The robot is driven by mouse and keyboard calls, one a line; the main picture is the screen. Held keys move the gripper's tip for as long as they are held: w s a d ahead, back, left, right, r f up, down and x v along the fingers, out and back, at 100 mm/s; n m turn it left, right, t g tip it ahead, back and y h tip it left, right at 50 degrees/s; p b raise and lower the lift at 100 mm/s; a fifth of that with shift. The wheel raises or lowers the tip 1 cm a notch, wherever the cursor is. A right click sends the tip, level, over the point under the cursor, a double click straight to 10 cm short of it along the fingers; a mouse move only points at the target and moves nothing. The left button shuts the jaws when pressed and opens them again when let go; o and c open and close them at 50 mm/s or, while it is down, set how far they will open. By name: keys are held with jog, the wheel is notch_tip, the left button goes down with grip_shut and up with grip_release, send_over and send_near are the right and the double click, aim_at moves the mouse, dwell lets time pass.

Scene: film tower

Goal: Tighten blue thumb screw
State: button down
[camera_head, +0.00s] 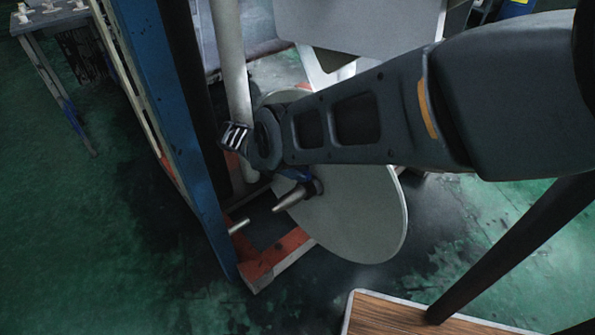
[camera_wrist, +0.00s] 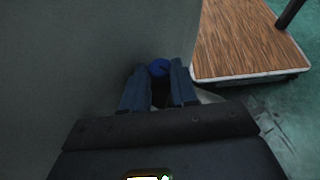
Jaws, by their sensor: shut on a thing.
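The blue thumb screw (camera_wrist: 158,68) shows in the wrist view as a round blue knob between the fingertips. My gripper (camera_wrist: 159,84) is shut on it, one dark blue finger on each side. A large grey disc (camera_head: 365,218) stands upright in the head view, with a tapered metal spindle (camera_head: 290,200) sticking out from its centre. My arm crosses in front of the disc and hides most of the gripper. A small blue part shows just below the arm by the spindle's base; I cannot tell whether it is the screw or a finger.
A blue upright beam (camera_head: 190,130) and a pale pole (camera_head: 230,70) stand left of the disc. An orange-red base frame (camera_head: 275,257) lies below. A wood-topped platform (camera_head: 385,318) is at the lower right. Green floor (camera_head: 90,220) is open at the left.

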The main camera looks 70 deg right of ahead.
jog(key=shift+s, duration=0.1)
jog(key=c, duration=1.2)
grip_release()
jog(key=shift+o, duration=0.2)
jog(key=shift+a+n+h+p, duration=0.1)
jog(key=shift+n+h+p, duration=0.2)
jog(key=shift+h+p, duration=0.1)
